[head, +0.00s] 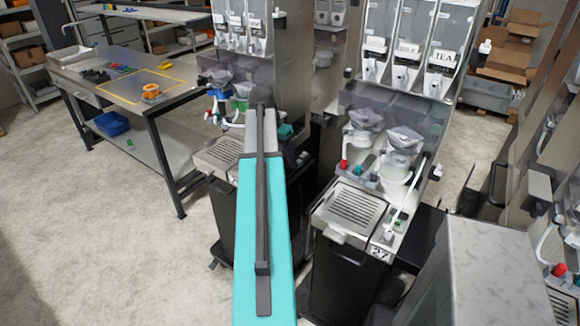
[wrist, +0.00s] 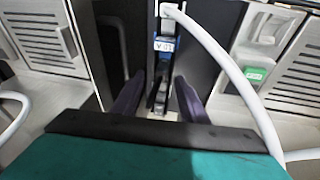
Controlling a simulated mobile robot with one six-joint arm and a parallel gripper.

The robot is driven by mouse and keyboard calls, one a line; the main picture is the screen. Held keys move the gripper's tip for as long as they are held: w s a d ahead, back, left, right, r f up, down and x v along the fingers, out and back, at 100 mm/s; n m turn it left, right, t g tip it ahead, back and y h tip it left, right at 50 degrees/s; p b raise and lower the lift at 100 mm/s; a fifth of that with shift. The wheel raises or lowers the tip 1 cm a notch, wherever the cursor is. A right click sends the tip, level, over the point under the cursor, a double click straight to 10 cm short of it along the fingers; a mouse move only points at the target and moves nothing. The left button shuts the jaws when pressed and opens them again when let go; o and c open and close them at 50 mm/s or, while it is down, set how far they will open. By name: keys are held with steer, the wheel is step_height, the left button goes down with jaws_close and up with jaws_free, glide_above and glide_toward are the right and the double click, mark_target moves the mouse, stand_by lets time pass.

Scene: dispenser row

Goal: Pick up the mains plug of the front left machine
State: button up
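The front left machine (head: 245,60) is a tall dispenser with clear canisters, partly hidden by my arm in the head view. In the wrist view, a narrow dark strip between two machines carries a white plug-like end (wrist: 170,9) with a thick white cable arching right. A blue block with a white label (wrist: 164,44) sits just below it. I cannot tell which machine that cable belongs to. My gripper (wrist: 160,80) is open, its two dark fingers either side of the strip's lower part, short of the white end. I cannot make out the gripper in the head view.
A second dispenser (head: 400,90) stands close on the right, leaving a narrow dark gap. A drip grille (wrist: 45,40) and a green-labelled part (wrist: 256,74) flank the gap. A workbench (head: 120,97) stands left, with open floor (head: 110,230) before it.

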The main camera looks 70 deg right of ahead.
mark_target(287, 166)
steer(key=shift+p+x, duration=0.45)
steer(key=shift+x, duration=1.1)
steer(key=shift+c, duration=0.4)
jaws_close()
steer(key=shift+s, duration=0.1)
